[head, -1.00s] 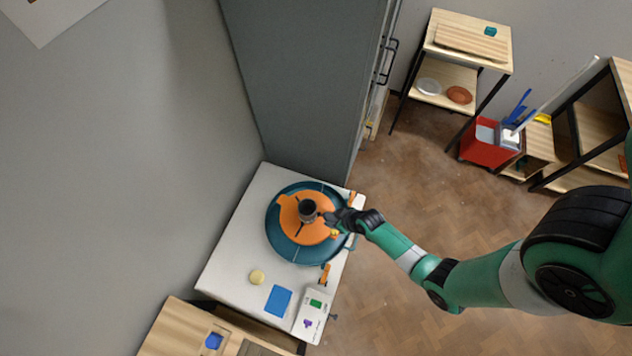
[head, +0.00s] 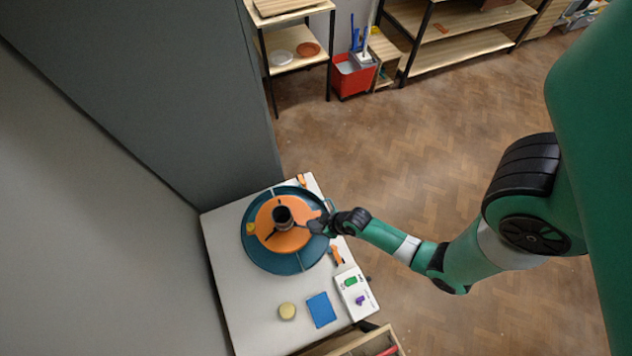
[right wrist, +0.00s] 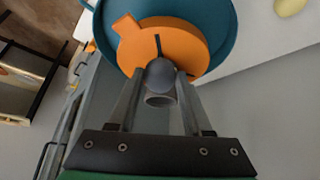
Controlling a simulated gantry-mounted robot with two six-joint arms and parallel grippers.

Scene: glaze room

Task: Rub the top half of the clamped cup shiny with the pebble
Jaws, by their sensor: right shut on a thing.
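The cup (head: 282,217) is dark grey and stands upright in the middle of an orange wheel head (head: 266,236), inside a round teal basin (head: 261,261). Its pale rim also shows in the right wrist view (right wrist: 160,101). My right gripper (head: 318,225) reaches in from the right, close beside the cup. In the right wrist view, its fingers (right wrist: 160,76) are shut on the pebble (right wrist: 160,73), a smooth dark grey lump. The pebble overlaps the cup in that view; I cannot tell whether they touch. My left gripper is out of view.
The white table holds a yellowish round sponge (head: 287,311), a blue cloth (head: 321,309), and a control panel (head: 356,292) with green and purple knobs. An orange clip (head: 336,255) sits at its right edge. A grey cabinet (head: 150,80) stands behind.

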